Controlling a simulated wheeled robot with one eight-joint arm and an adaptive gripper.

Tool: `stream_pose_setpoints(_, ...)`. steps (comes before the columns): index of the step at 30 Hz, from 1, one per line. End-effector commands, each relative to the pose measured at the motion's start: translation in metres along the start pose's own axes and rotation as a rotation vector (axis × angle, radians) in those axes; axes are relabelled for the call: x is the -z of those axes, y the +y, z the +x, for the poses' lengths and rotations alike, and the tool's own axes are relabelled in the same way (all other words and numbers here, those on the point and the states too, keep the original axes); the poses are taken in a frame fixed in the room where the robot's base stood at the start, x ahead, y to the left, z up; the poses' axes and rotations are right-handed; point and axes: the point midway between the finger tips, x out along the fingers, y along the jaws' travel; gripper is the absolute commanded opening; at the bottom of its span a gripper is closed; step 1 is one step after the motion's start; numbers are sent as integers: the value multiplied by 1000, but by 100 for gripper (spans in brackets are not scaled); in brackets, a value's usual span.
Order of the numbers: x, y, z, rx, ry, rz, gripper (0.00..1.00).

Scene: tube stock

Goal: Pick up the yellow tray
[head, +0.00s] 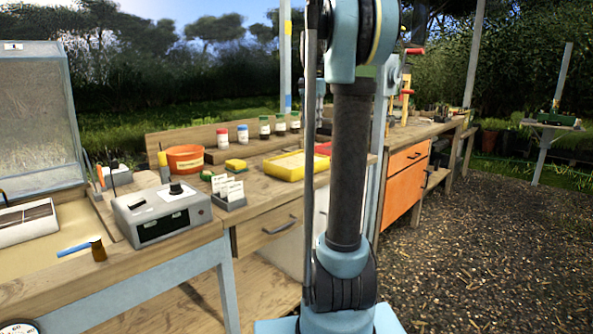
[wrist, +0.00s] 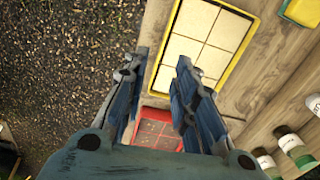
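The yellow tray (head: 290,177) sits on the wooden bench in the head view, left of my arm, with pale contents. In the wrist view the yellow tray (wrist: 243,48) is at the top middle, with pale square cells inside its yellow rim. My gripper (wrist: 162,60) is open and empty in the wrist view. Its right fingertip overlaps the tray's lower left corner in the picture; its left fingertip is over the bench edge and gravel. I cannot tell its height above the tray. My gripper is not clearly visible in the head view.
A red tray (wrist: 155,114) lies beside the yellow one, partly between my fingers in the wrist view. A yellow-green sponge (head: 236,165), an orange bowl (head: 186,160) and several capped bottles (head: 243,135) stand nearby on the bench. Gravel (head: 480,240) lies right of the bench.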

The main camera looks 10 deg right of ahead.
Motion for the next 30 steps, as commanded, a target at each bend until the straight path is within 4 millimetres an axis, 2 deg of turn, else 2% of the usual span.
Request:
stream_pose_setpoints(4, 19, -14, -8, -8, -8, 51, 26)
stream_pose_setpoints(8, 25, -19, -9, -10, -10, 70, 26)
stream_pose_setpoints(11, 26, -19, -1, -11, -11, 73, 26)
stream_pose_setpoints(24, 24, -18, 74, -11, -10, 72, 26)
stream_pose_setpoints(30, 24, -17, 102, -10, -10, 71, 26)
